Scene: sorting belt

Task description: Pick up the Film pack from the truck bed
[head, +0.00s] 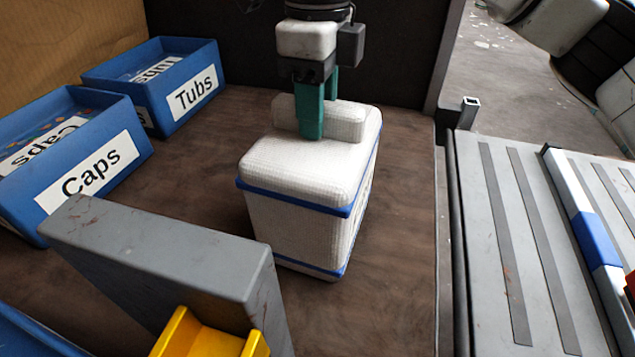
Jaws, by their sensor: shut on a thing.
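A white woven-textured pack (295,215), which I take to be the Film pack, stands upright with blue bands near its top and bottom edges. Its right side carries some print, too oblique to read. My gripper (312,128) comes down from above, with teal fingers shut on the raised white grip (348,124) on top of the pack. The far finger is partly hidden. The pack is over the brown wooden bed floor (400,230). I cannot tell whether its base touches the floor.
Blue bins labelled Caps (98,172) and Tubs (190,98) stand at the left. A grey post (165,255) and a yellow bin (205,340) are at the front. A dark wall (400,50) is behind. A grey ribbed surface (510,240) lies to the right.

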